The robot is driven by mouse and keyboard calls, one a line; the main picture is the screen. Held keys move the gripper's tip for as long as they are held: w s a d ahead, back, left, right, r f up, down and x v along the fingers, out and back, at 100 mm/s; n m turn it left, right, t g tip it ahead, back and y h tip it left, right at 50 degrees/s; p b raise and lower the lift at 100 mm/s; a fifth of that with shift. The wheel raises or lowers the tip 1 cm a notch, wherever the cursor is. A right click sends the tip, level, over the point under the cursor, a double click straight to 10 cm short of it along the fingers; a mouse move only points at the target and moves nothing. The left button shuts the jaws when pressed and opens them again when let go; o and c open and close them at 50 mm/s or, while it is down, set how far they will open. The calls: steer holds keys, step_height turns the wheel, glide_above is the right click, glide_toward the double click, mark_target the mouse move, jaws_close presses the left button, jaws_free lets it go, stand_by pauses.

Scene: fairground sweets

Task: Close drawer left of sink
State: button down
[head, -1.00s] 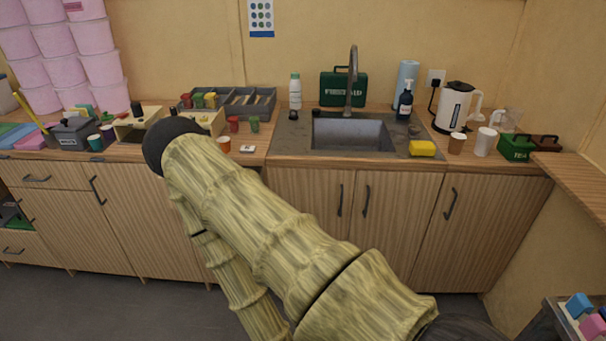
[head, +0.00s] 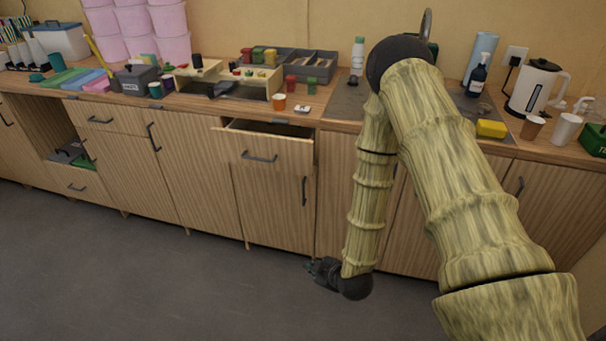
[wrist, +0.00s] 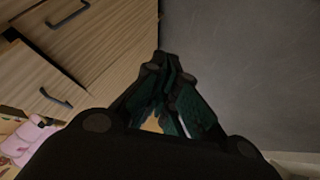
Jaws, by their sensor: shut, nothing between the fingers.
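The drawer left of the sink (head: 268,149) stands partly open in the head view. Its wooden front with a dark handle sticks out from the counter, and a strip of its dark inside shows above. The sink is mostly hidden behind my arm. My gripper (head: 315,268) is low near the floor, below and to the right of the drawer, in front of the cupboard doors and apart from the drawer. In the wrist view my gripper (wrist: 172,75) has its dark green fingers together, with nothing held. Wooden fronts with handles show at left there; I cannot tell which is the drawer.
The counter above holds a grey compartment tray (head: 300,68), an orange cup (head: 279,102) and a yellow sponge (head: 491,129). A closed drawer (head: 104,116) and an open shelf are further left. The grey floor (head: 190,275) in front is clear.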

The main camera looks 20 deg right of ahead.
mark_target(294, 158)
steer(key=w+d+r+n+t+y+b, duration=0.1)
steer(key=w+d+r+n+t+b, duration=0.15)
steer(key=w+r+n+t, duration=0.4)
steer(key=w+d+r+n+t+b, duration=0.2)
steer(key=w+d+r+n, duration=0.15)
steer(key=w+r, duration=0.6)
steer(key=shift+w+d+f+p, duration=0.1)
steer(key=shift+w+f+p, duration=0.2)
steer(key=shift+w, duration=2.2)
steer(key=shift+w+d+f+p, duration=0.15)
steer(key=shift+w+p, duration=0.2)
steer(key=shift+w, duration=2.1)
steer(key=shift+w+d+f+p, duration=0.1)
steer(key=shift+w+f+p, duration=0.2)
steer(key=shift+w, duration=2.2)
steer(key=shift+r, duration=0.1)
